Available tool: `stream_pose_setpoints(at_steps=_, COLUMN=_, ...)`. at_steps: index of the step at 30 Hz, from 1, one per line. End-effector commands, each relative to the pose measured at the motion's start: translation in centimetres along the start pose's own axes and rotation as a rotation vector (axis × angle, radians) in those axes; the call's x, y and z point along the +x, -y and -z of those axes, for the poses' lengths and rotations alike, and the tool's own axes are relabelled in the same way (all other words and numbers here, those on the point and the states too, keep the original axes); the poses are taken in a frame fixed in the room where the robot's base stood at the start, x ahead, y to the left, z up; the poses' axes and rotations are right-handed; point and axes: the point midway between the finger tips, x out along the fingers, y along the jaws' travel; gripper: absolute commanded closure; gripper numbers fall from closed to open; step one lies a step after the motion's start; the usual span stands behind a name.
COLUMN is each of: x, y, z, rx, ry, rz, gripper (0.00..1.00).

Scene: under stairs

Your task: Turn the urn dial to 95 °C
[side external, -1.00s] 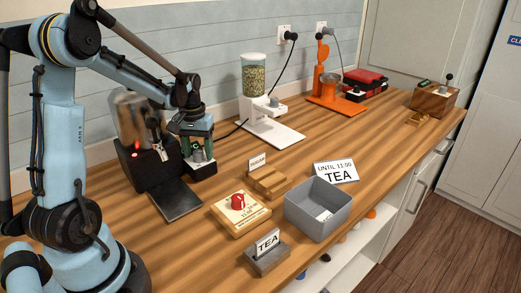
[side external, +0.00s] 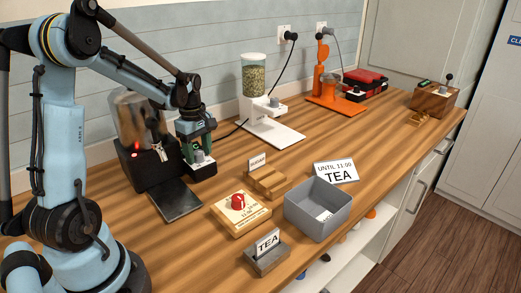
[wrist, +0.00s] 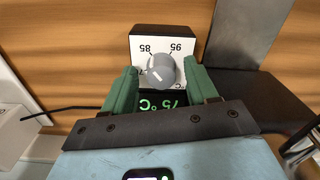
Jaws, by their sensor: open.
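In the wrist view, the round grey dial (wrist: 161,70) sits on a white face marked 85 and 95. A green display (wrist: 158,104) below it appears to read 75 °C. My gripper (wrist: 160,67) is open, with its green fingers on either side of the dial. I cannot tell whether they touch it. In the side view the gripper (side external: 198,138) is directly above the panel.
A dark drip tray (side external: 175,201) is in front of the urn. A white dispenser (side external: 262,112) stands behind.

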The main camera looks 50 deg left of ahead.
Motion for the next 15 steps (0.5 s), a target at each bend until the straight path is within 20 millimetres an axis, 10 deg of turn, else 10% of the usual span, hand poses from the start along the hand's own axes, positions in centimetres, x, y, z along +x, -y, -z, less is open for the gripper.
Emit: stream_pose_setpoints(at_steps=15, x=0.00, y=-0.10, z=0.03, rx=-0.565, ry=0.000, rz=0.000, gripper=0.42)
